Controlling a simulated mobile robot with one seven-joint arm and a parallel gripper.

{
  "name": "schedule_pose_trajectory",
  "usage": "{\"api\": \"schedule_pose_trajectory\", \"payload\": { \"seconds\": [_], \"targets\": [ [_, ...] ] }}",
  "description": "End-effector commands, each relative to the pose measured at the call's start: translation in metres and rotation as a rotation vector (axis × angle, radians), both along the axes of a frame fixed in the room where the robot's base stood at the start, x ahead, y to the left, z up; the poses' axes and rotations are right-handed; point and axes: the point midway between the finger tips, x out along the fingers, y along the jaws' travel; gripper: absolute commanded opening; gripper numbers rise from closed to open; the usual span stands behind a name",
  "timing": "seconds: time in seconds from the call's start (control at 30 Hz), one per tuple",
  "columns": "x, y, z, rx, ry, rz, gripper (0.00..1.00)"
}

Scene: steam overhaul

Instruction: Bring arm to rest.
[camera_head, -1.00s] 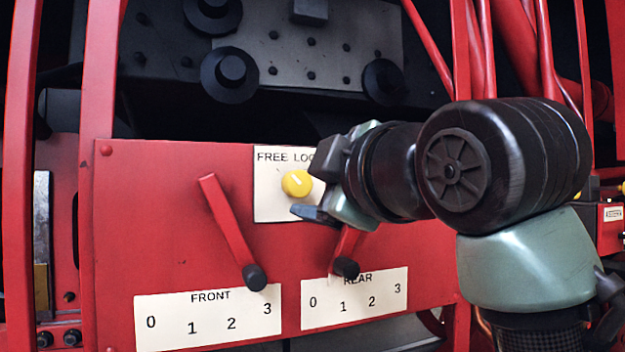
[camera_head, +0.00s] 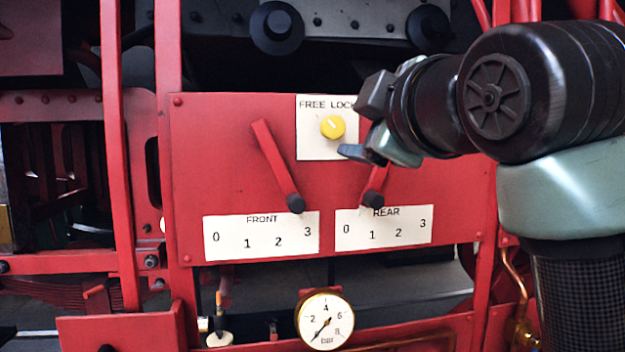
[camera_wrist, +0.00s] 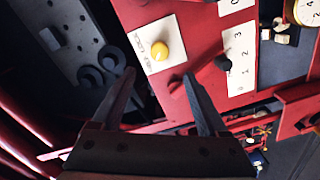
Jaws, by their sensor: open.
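My gripper (camera_head: 359,124) is at the right of the red panel, in front of it and beside the yellow knob (camera_head: 333,127). Its jaws are open with nothing between them. In the wrist view my gripper (camera_wrist: 160,85) points at the panel, with the yellow knob (camera_wrist: 160,51) beyond the fingertips. My arm comes in from the right of the head view and covers part of the FREE LOCK plate (camera_head: 312,149) and the top of the rear lever (camera_head: 376,189). The front lever (camera_head: 276,166) slants down to the right, its black end near 3.
The red panel (camera_head: 215,140) carries the FRONT scale plate (camera_head: 262,236) and the REAR scale plate (camera_head: 384,228). A round pressure gauge (camera_head: 325,320) sits below it. Red upright bars (camera_head: 118,150) stand at the left. Dark bolted machinery lies behind and above.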

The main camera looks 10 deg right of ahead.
Motion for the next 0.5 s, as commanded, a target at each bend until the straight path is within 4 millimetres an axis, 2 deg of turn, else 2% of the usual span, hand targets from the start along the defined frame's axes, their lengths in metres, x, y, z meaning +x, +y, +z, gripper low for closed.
{"api": "schedule_pose_trajectory", "payload": {
  "seconds": [0.07, 0.17, 0.27, 0.37, 0.5],
  "targets": [
    [0.000, 0.001, -0.001, 0.005, -0.004, 0.002, 0.77],
    [0.000, 0.024, -0.016, 0.106, -0.080, 0.033, 0.77],
    [-0.008, 0.055, -0.033, 0.286, -0.206, 0.081, 0.77],
    [-0.031, 0.084, -0.052, 0.506, -0.353, 0.142, 0.77],
    [-0.078, 0.110, -0.076, 0.781, -0.530, 0.236, 0.77]
  ]
}}
